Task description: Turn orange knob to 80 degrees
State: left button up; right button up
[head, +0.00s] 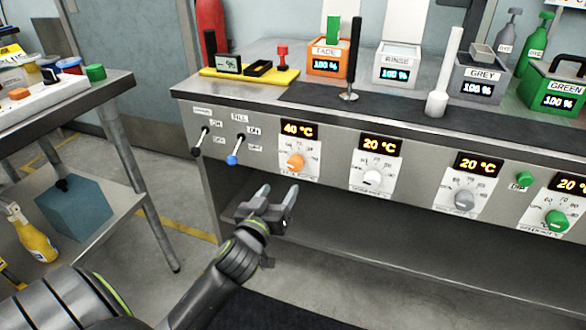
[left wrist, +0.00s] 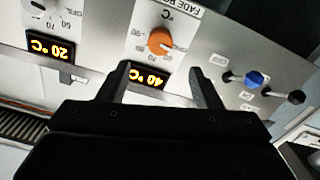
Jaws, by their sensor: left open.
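The orange knob (head: 295,161) sits on a white dial plate on the front panel of the bench, under a display (head: 299,129) reading 40 °C. It also shows in the left wrist view (left wrist: 160,42), upside down, beyond and between my fingertips. My left gripper (head: 277,193) is open and empty, below and a little left of the knob in the head view, apart from it. The same gripper's two dark fingers show in the left wrist view (left wrist: 160,75). My right gripper is in neither view.
Two levers, one black-tipped (head: 196,151) and one blue-tipped (head: 232,160), stick out left of the orange knob. White (head: 372,177), grey (head: 464,198) and green (head: 557,220) knobs lie to the right, the white one under a 20 °C display. A side table (head: 120,88) stands at left.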

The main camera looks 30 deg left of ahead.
aim_at(293, 167)
pick_arm(q)
jog(key=b+x, duration=0.1)
jog(key=x, duration=0.8)
jog(key=shift+w+a, duration=0.1)
jog(key=shift+w, duration=0.1)
jog(key=shift+w+a, duration=0.15)
jog(key=shift+w, duration=0.5)
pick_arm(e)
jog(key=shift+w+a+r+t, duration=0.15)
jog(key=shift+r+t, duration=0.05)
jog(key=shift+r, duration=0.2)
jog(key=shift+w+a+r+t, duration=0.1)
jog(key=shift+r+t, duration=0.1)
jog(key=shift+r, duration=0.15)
pick_arm(q)
jog(key=shift+c, duration=0.2)
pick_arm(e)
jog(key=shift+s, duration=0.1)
pick_arm(q)
jog(key=c, duration=1)
